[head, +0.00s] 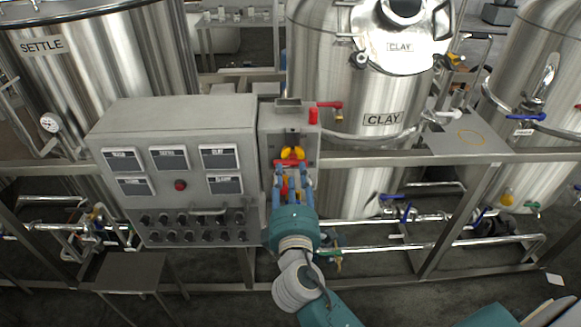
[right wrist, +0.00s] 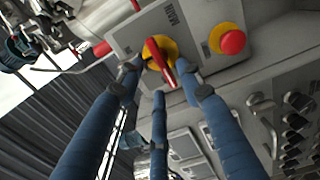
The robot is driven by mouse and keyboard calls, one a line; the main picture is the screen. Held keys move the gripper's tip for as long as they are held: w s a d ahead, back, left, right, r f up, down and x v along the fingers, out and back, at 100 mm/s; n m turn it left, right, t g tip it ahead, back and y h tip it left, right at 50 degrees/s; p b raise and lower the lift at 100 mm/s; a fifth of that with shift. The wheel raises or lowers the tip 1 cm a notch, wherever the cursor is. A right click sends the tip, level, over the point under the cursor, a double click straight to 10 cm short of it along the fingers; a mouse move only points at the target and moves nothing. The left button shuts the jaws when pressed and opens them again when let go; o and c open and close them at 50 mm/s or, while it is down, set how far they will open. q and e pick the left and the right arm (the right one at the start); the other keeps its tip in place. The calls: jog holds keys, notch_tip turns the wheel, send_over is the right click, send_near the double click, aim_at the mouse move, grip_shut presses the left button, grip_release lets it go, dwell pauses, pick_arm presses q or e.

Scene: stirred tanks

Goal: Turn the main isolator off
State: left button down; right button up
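The main isolator is a red handle on a yellow disc (head: 291,153), on the front of a small grey box (head: 305,143) beside the larger control panel. In the right wrist view the red handle (right wrist: 161,62) stands out from its yellow disc and lies slanted in the picture, next to a partly readable label. My right gripper (head: 291,172) is just in front of it; in the right wrist view its blue fingers (right wrist: 158,80) are spread around the handle, with gaps visible beside it. Whether a fingertip touches cannot be told. My left gripper is not in view.
A red emergency button (right wrist: 232,42) on yellow sits close beside the isolator. The grey control panel (head: 180,118) with knobs and displays is to the left. A red-handled valve (head: 328,105) is at the box's upper right. Steel rails (head: 370,162) and tanks stand around.

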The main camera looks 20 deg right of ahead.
jog(key=v, duration=0.8)
jog(key=shift+r, duration=0.1)
jog(key=s+a+f+g+y+b, duration=0.1)
jog(key=a+f+g+y+b, duration=0.15)
jog(key=f, duration=1.45)
jog(key=s+a+f+g+y+b, duration=0.1)
jog(key=f+g+y, duration=0.15)
jog(key=f, duration=1.45)
jog(key=s+f+m+g+b, duration=0.1)
jog(key=s+f+g, duration=0.1)
jog(key=s+f, duration=0.35)
jog(key=s+d+f+m+g+b, duration=0.1)
jog(key=s+f+g, duration=0.15)
jog(key=f, duration=0.65)
jog(key=s+f+m+g+b, duration=0.1)
jog(key=s+f, duration=0.4)
jog(key=f, duration=0.2)
jog(key=s+d+f+m+g+b, duration=0.1)
jog(key=s+d+f+m+g, duration=0.1)
jog(key=s+f, duration=0.7)
jog(key=s+d+f+m+g+y+b, duration=0.1)
jog(key=s+d+f+m, duration=0.4)
jog(key=s, duration=1.2)
notch_tip(320, 180, down, 4)
jog(key=shift+s+f+m+g+b, duration=0.1)
jog(key=shift+s+m+g+b, duration=0.15)
jog(key=shift+m+g+b, duration=0.6)
